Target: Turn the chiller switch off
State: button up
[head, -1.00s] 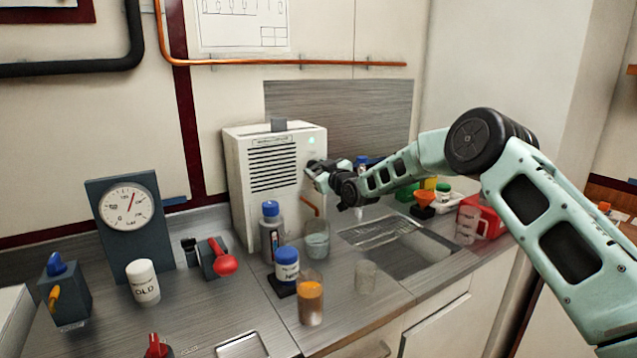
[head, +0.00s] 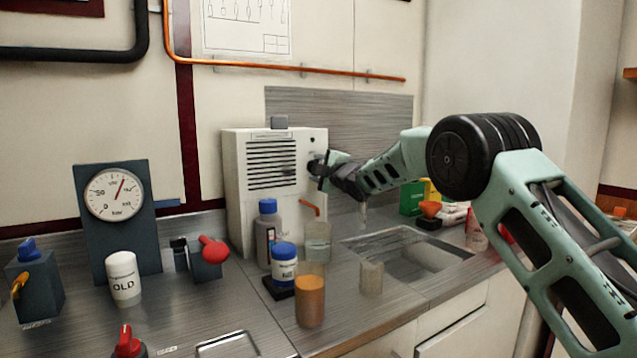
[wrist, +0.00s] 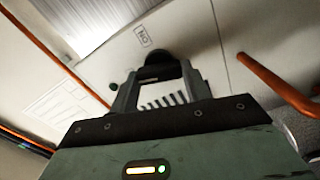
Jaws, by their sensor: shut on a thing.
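The chiller (head: 237,190) is a white box with a dark slatted grille, standing on the counter against the wall. Its switch is a black rotary knob (wrist: 155,60), seen in the wrist view on the chiller's front with a small printed label (wrist: 142,36) near it. My gripper (wrist: 157,78) is shut on the knob, with a finger on each side. In the head view my gripper (head: 318,168) is at the upper right of the chiller's front and mostly hides the knob. The small lamp (head: 312,140) above it looks dark; it also shows dark green in the wrist view (wrist: 113,86).
A sink (head: 415,255) is to the right. A pressure gauge (head: 115,195) stands left.

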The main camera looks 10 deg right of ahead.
jog(key=shift+f+n+b, duration=0.15)
jog(key=shift+n+b, duration=1)
jog(key=shift+n, duration=0.45)
jog(key=o, duration=1)
jog(key=shift+s, duration=0.1)
jog(key=b+v, duration=0.4)
jog(key=v, duration=1.3)
jog(key=shift+s, duration=0.15)
